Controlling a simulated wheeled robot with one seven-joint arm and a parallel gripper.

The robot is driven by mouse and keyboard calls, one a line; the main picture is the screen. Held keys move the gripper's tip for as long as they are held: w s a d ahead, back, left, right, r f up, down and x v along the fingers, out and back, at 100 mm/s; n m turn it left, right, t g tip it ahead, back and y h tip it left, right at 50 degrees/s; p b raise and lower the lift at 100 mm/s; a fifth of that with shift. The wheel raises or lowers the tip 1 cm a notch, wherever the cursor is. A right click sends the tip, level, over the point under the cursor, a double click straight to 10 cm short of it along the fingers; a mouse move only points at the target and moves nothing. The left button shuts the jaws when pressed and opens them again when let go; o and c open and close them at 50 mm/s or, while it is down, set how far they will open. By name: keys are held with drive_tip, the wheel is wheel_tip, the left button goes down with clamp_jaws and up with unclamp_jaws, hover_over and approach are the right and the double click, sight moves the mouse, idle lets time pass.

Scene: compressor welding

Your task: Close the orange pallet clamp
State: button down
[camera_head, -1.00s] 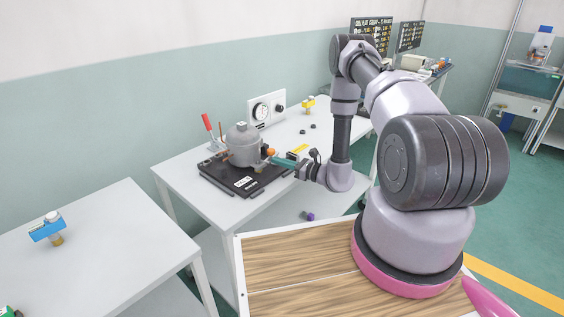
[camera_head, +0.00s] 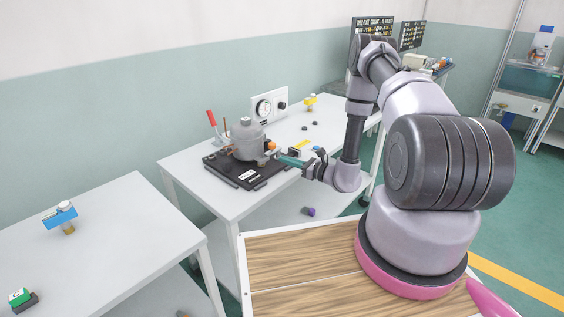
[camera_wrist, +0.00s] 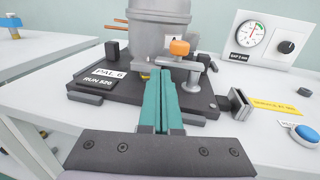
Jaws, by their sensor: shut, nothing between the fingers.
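The orange pallet clamp shows in the wrist view as an orange knob (camera_wrist: 179,47) on a grey metal post and arm at the front right of the compressor. In the head view the orange knob (camera_head: 272,146) is small, just right of the compressor. The grey compressor (camera_wrist: 155,30) stands on the black pallet (camera_wrist: 205,105) labelled PAL 6. My gripper (camera_wrist: 160,78) has its teal fingers together and empty, pointing at the pallet's front, just short of and below the knob. In the head view my gripper (camera_head: 281,158) is beside the pallet's right side. Whether the fingertips touch anything cannot be told.
A gauge box (camera_head: 269,104) stands behind the pallet. A red-handled lever (camera_head: 212,120) rises at the pallet's left. A blue button (camera_wrist: 306,133) and yellow label (camera_wrist: 275,105) are on the table at right. A second table (camera_head: 120,235) stands at left.

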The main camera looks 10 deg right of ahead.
drive_tip(key=s+a+v, duration=0.1)
drive_tip(key=v, duration=0.8)
drive_tip(key=shift+s, duration=0.3)
drive_tip(key=s+a+r+n+g, duration=0.2)
drive_tip(key=r+n+g, duration=0.25)
drive_tip(key=r, duration=0.45)
drive_tip(key=s+a+r+n+g, duration=0.25)
drive_tip(key=r+n+g, duration=0.2)
drive_tip(key=r, duration=0.35)
drive_tip(key=s+a+r+n+g, duration=0.25)
drive_tip(key=r+n, duration=0.35)
drive_tip(key=r, duration=0.3)
drive_tip(key=s+d+r+n+t+h, duration=0.3)
drive_tip(key=s+r+h, duration=0.2)
drive_tip(key=r, duration=0.5)
drive_tip(key=s+d+r+n+t+h, duration=0.3)
drive_tip(key=s+r+h, duration=0.3)
drive_tip(key=s+r, duration=0.4)
drive_tip(key=shift+d+n, duration=0.3)
drive_tip(key=shift+n, duration=0.4)
drive_tip(key=shift+r+t, duration=0.15)
drive_tip(key=shift+t, duration=0.1)
